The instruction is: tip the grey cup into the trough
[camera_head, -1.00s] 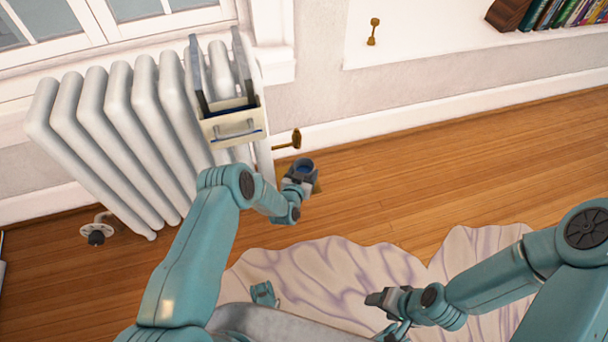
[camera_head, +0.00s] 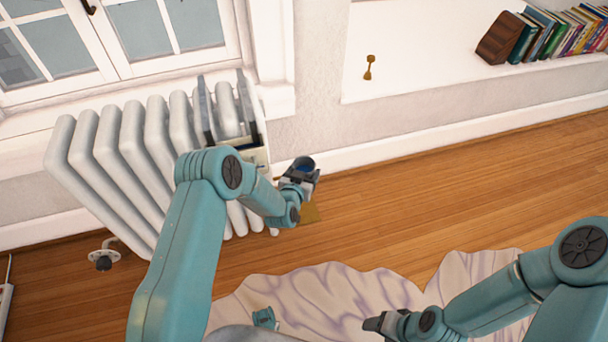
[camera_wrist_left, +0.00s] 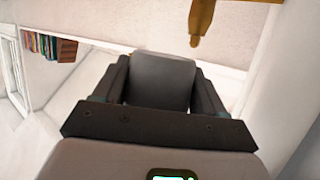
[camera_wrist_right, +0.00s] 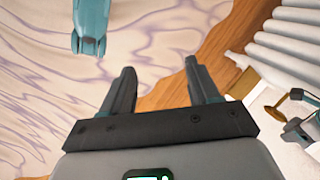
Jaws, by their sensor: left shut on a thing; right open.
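My left gripper (camera_head: 299,178) is shut on the grey cup (camera_head: 304,163), which has dark blue inside. The cup looks roughly upright in the head view; its grey wall fills the space between the fingers in the left wrist view (camera_wrist_left: 160,80). The cream trough (camera_head: 260,156) hangs on the radiator's right end by two grey straps. My left forearm hides most of it. The cup is just right of the trough in the picture, apart from it. My right gripper (camera_head: 374,323) is open and empty, low over the rug; its spread fingers show in the right wrist view (camera_wrist_right: 159,68).
The white radiator (camera_head: 130,165) stands under the window. A brass fitting (camera_wrist_left: 201,17) shows beyond the cup in the left wrist view. Books (camera_head: 560,30) stand on the ledge. Open floor lies to the right.

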